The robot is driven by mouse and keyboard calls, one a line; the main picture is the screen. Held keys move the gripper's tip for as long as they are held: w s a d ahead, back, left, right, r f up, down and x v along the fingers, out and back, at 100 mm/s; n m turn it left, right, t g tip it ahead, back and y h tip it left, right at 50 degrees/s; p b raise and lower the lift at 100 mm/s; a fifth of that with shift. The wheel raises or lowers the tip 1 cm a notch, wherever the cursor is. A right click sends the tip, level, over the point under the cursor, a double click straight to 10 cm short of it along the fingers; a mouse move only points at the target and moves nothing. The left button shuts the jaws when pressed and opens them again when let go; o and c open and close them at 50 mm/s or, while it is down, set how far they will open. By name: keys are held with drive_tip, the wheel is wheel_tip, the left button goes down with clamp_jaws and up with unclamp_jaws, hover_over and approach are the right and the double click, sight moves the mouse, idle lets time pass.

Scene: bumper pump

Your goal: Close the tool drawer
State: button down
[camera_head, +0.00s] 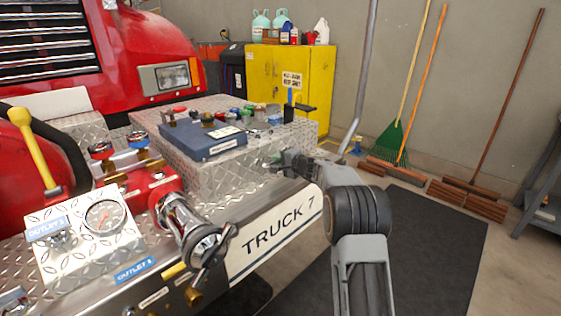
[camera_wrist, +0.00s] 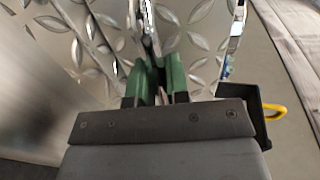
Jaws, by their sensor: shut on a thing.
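The diamond-plate box (camera_head: 235,172) stands on the truck's bumper, and its diamond-plate face (camera_wrist: 205,40) fills much of the wrist view. My gripper (camera_head: 277,163) is low at the right part of this box. In the wrist view, its green fingers (camera_wrist: 158,82) are close together around a shiny metal bar (camera_wrist: 149,35), which looks like a handle. I cannot tell a separate drawer front or how far a drawer stands out; my gripper and arm hide part of that area.
A blue case (camera_head: 205,140) and several small tools lie on top of the box. The bumper (camera_head: 275,235) marked TRUCK 7 runs below. Left are a gauge panel (camera_head: 95,225) and a chrome outlet (camera_head: 190,228). A dark mat (camera_head: 430,240) lies clear at right.

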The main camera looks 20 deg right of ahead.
drive_tip(key=shift+w+r, duration=0.1)
drive_tip(key=shift+r, duration=0.1)
drive_tip(key=c, duration=1.1)
unclamp_jaws()
drive_tip(key=shift+w+f, duration=0.1)
drive_tip(key=shift+f, duration=0.1)
drive_tip(key=v, duration=1.3)
drive_tip(key=shift+s+d, duration=0.1)
drive_tip(key=shift+s, duration=0.3)
drive_tip(key=shift+r, duration=0.1)
